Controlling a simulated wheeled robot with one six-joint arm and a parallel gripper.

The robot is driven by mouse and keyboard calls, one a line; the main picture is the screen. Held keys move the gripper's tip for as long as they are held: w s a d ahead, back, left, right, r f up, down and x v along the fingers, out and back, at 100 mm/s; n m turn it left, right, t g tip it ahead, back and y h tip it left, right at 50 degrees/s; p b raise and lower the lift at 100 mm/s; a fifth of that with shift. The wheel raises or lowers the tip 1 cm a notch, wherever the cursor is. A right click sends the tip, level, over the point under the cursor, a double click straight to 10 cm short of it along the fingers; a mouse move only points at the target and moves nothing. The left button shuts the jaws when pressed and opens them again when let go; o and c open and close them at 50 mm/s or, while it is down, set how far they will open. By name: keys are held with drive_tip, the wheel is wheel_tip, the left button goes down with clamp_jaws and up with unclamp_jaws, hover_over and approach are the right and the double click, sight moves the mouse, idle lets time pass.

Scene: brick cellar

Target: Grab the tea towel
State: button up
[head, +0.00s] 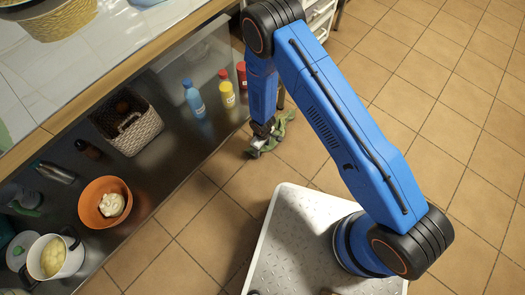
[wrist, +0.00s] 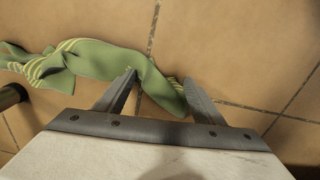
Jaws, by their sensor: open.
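A green tea towel with pale yellow stripes lies crumpled on the tiled floor; it shows in the wrist view (wrist: 100,60), stretching from the left edge to between the fingers. In the head view the towel (head: 281,124) is partly hidden behind my gripper (head: 258,147), near the front of the shelf. In the wrist view my gripper (wrist: 160,88) is open, with one end of the towel between its two fingertips. I cannot tell whether the fingers touch the cloth.
A low shelf at the left holds a wicker basket (head: 132,131), an orange bowl (head: 93,193), a white pot (head: 72,262), a blue bottle (head: 194,99) and a yellow bottle (head: 227,95). A white drawer unit (head: 319,14) stands behind. The tiled floor at right is clear.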

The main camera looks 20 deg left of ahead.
drive_tip(key=shift+f, duration=0.4)
clamp_jaws()
idle(0.6)
wheel_tip(320, 180, up, 12)
idle(0.7)
wheel_tip(320, 180, up, 27)
idle(1.1)
